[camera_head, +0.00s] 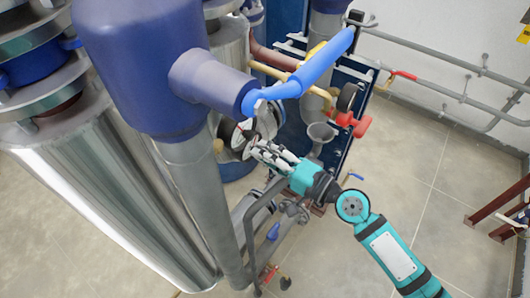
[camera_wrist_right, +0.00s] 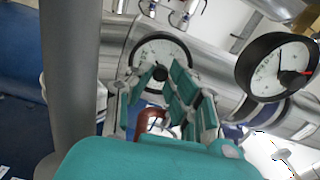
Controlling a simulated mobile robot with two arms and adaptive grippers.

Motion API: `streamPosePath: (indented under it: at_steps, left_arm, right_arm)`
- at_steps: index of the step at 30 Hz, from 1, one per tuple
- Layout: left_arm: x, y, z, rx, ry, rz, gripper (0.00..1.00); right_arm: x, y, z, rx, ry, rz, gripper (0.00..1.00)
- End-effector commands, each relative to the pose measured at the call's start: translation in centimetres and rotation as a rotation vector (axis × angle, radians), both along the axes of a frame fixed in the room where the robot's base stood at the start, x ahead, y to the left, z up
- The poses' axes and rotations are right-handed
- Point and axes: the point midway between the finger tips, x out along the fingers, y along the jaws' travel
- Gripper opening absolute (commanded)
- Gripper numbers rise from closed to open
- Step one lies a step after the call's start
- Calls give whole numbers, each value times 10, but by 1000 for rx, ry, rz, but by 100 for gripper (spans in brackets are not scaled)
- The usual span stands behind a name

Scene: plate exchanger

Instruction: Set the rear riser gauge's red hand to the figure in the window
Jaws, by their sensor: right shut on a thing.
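Two round white-faced gauges show in the right wrist view. The middle gauge (camera_wrist_right: 160,48) has a dark knob (camera_wrist_right: 160,73) at its centre, between my fingertips. My right gripper (camera_wrist_right: 157,85) is shut on this knob; its fingers partly cover the lower dial. The other gauge (camera_wrist_right: 283,67), at the right, has a black rim and a red hand, and is clear of my fingers. I cannot tell which is the rear riser gauge, nor read a window figure. In the head view my right gripper (camera_head: 258,150) reaches left to a gauge (camera_head: 239,138) behind the grey riser. My left gripper is not in view.
A thick grey riser (camera_head: 195,195) with a blue insulated top stands close left of the gripper. A blue lever (camera_head: 315,70) reaches above it. A red-handled valve (camera_head: 350,122) and lower pipework are near my arm. The floor at right is mostly clear.

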Motion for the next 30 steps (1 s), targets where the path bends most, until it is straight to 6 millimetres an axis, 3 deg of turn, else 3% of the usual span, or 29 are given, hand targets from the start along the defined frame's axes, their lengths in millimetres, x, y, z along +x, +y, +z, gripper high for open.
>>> streamPosePath:
  at_steps: [17, 18, 22, 30]
  left_arm:
    - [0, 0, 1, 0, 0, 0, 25]
    - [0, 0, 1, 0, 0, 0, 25]
    - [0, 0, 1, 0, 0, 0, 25]
    - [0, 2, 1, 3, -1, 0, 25]
  right_arm:
    - [1, -1, 2, 22, 23, -5, 0]
    - [1, -1, 2, 22, 23, -5, 21]
    - [1, -1, 1, 21, 23, -4, 38]
    - [1, 0, 1, 21, 25, -2, 40]
